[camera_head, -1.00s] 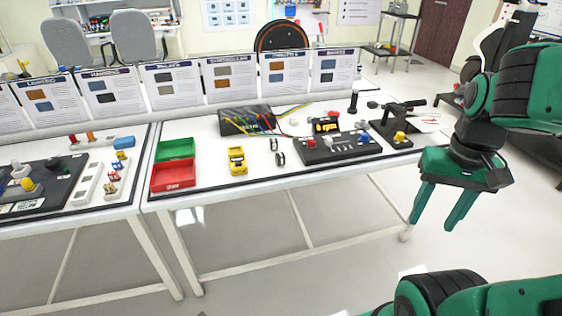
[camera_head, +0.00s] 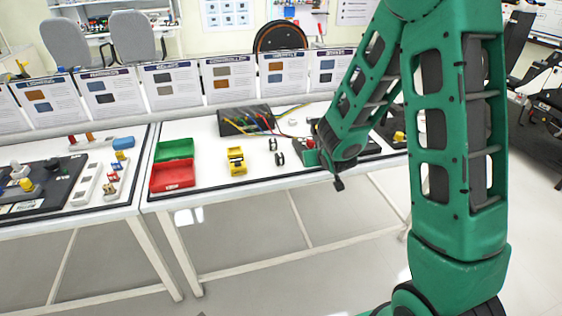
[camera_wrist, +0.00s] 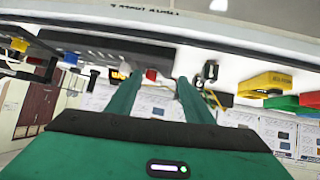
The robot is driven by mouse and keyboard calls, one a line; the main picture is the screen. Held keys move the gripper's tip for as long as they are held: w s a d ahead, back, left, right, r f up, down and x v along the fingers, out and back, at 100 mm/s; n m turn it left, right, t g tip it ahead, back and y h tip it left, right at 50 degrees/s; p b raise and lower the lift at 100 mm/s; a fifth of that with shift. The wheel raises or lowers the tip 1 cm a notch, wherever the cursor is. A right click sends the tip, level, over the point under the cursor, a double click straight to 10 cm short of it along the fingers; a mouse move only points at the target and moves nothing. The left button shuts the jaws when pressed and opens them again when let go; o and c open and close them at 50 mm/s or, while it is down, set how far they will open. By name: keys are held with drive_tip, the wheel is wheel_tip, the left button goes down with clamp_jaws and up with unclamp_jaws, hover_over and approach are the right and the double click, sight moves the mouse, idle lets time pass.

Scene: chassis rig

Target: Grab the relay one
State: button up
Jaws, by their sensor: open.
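No part carries a label I can read as relay. Two small dark parts with pale sides (camera_head: 276,151) stand on the white table; they also appear just right of my fingers in the wrist view (camera_wrist: 210,72). A yellow block-like item with dark details (camera_head: 236,162) stands left of them, and in the wrist view (camera_wrist: 265,84) it is farther right. My gripper (camera_wrist: 157,88) is open, with nothing held between its green fingers. A black panel with a red button (camera_wrist: 151,75) shows between the fingers.
A green bin (camera_head: 175,149) and a red bin (camera_head: 172,176) sit at the table's left. A black unit with coloured wires (camera_head: 246,121) lies behind. Information boards (camera_head: 173,85) line the back edge. My arm covers the table's right side.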

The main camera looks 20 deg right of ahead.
sight(277, 155)
drive_tip(key=w+a+f+t+y, duration=0.1)
drive_tip(key=a, duration=0.2)
drive_tip(key=w+a+f+n+t, duration=0.1)
drive_tip(key=a, duration=0.2)
drive_tip(key=w+a+f+y, duration=0.1)
drive_tip(key=w+a, duration=0.1)
drive_tip(key=a, duration=0.1)
drive_tip(key=shift+f+t+y, duration=0.1)
drive_tip(key=shift+t+y, duration=0.2)
drive_tip(key=shift+t, duration=0.1)
drive_tip(key=x, duration=1)
drive_tip(key=shift+w+a+f, duration=0.2)
drive_tip(key=shift+w+a, duration=0.05)
drive_tip(key=shift+c, duration=0.6)
drive_tip(key=c, duration=1)
